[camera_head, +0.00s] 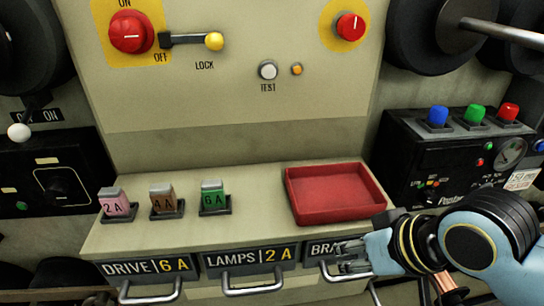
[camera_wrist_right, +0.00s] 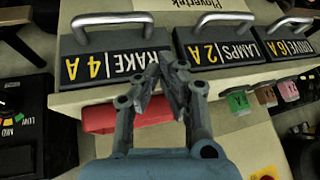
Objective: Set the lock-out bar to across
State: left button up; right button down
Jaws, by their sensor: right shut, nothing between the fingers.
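The lock-out bar (camera_head: 188,39) is a short dark bar with a yellow ball (camera_head: 214,41) at its right end, on the upper beige panel. It lies roughly level, its left end by the yellow plate's right edge, pointing away from the red knob (camera_head: 131,32). "LOCK" is printed below it, "OFF" by its left end. My right gripper (camera_head: 342,258) is shut and empty, low at the right, in front of the drawer label starting "BRA", well below the bar. In the right wrist view the gripper (camera_wrist_right: 163,77) shows closed fingers before the BRAKE 4A label (camera_wrist_right: 112,68). My left gripper is out of view.
A red tray (camera_head: 335,217) and pink, brown and green fuses (camera_head: 214,196) stand on the ledge. Drawer handles (camera_head: 252,287) jut out below. A second red knob (camera_head: 351,26) and a white test button (camera_head: 268,70) are on the panel. Black control boxes (camera_head: 455,160) flank it.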

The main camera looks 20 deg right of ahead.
jog(key=w+a+r+m+t+y, duration=0.2)
jog(key=w+r+t, duration=0.15)
jog(key=r, duration=0.25)
jog(key=w+a+r+m+t+y, duration=0.2)
jog(key=w+a+r+m, duration=0.15)
jog(key=r, duration=0.25)
jog(key=w+d+r+m+t, duration=0.2)
jog(key=w+r+m+t, duration=0.1)
jog(key=r, duration=0.3)
jog(key=w+d+r+m+t, duration=0.2)
jog(key=r+m+t, duration=0.1)
jog(key=r+m, duration=0.2)
jog(key=shift+w+d+r+m+t, duration=0.25)
jog(key=shift+w+r+m+t, duration=0.15)
jog(key=shift+m, duration=0.25)
jog(key=s+a+p+x, duration=0.1)
jog(key=a+p+x, duration=0.1)
jog(key=x, duration=1)
jog(key=shift+w+a, duration=0.45)
jog(key=shift+a, duration=0.1)
jog(key=shift+r, duration=0.1)
